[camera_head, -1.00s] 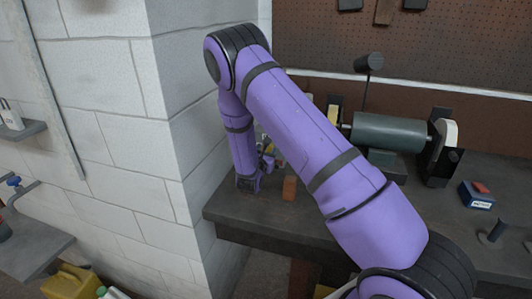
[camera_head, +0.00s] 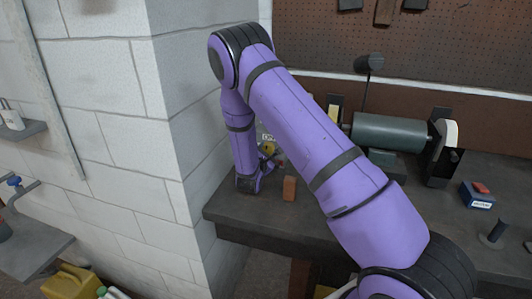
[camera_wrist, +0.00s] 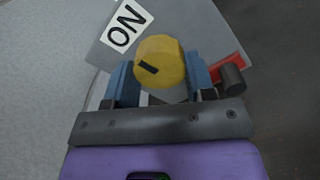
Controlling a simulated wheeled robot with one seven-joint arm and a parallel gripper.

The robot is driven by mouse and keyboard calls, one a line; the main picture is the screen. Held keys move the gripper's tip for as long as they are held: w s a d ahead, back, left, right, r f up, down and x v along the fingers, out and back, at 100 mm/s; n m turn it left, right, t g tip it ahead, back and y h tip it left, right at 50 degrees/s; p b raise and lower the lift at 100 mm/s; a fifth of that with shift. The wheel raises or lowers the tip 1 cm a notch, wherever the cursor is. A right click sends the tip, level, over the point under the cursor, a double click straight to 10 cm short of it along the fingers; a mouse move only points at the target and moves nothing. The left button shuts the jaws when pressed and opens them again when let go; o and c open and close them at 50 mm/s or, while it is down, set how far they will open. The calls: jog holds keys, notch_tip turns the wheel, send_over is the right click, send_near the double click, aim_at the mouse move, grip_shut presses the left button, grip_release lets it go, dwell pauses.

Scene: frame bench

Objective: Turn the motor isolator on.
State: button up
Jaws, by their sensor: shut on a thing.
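The motor isolator shows in the wrist view as a grey plate (camera_wrist: 97,55) with a round yellow knob (camera_wrist: 168,52). A white ON label (camera_wrist: 126,24) is above and left of the knob. In the head view my gripper (camera_head: 264,170) is at the bench's left end by the wall, and my arm hides much of the isolator.
A red part with a dark cylinder (camera_wrist: 232,78) is close to the right finger. An orange block (camera_head: 289,188) stands on the bench (camera_head: 330,215) near my gripper. A bench grinder (camera_head: 390,132) and a blue box with a red top (camera_head: 477,195) are further right. The block wall (camera_head: 180,100) is close on the left.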

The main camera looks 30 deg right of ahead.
jog(key=shift+m, duration=0.3)
jog(key=o, duration=0.9)
jog(key=v, duration=1.1)
